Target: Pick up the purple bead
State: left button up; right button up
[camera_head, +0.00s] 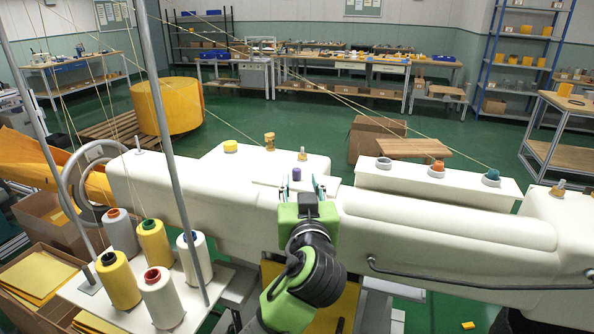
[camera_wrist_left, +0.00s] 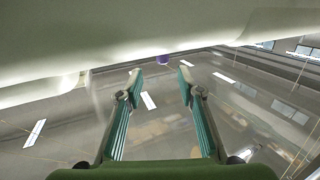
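A small purple bead (camera_head: 296,174) sits on the white machine top (camera_head: 262,168), just beyond my left gripper in the head view. In the left wrist view a purple piece (camera_wrist_left: 163,60) shows at the edge of a white surface, ahead of the gap between the fingertips. My left gripper (camera_head: 303,187) is open, its teal fingers apart with nothing between them; they also show in the left wrist view (camera_wrist_left: 160,75). It is apart from the purple piece. My right gripper is not in view.
Grey, orange and teal rings (camera_head: 437,169) sit on the white block at right. Thread cones (camera_head: 154,243) and metal poles stand at left.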

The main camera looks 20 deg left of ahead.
aim_at(297, 172)
pick_arm(q)
jog(key=shift+w+a+r+p, duration=0.2)
jog(key=shift+w+a+p, duration=0.05)
jog(key=shift+w+p, duration=0.15)
jog(key=p+x, duration=0.1)
jog(key=x, duration=0.2)
jog(key=shift+w+a+p, duration=0.1)
jog(key=shift+a+p, duration=0.15)
jog(key=shift+p, duration=0.15)
jog(key=shift+w+a+f, duration=0.15)
jog(key=shift+w+f, duration=0.05)
jog(key=shift+w, duration=0.25)
jog(key=c, duration=0.8)
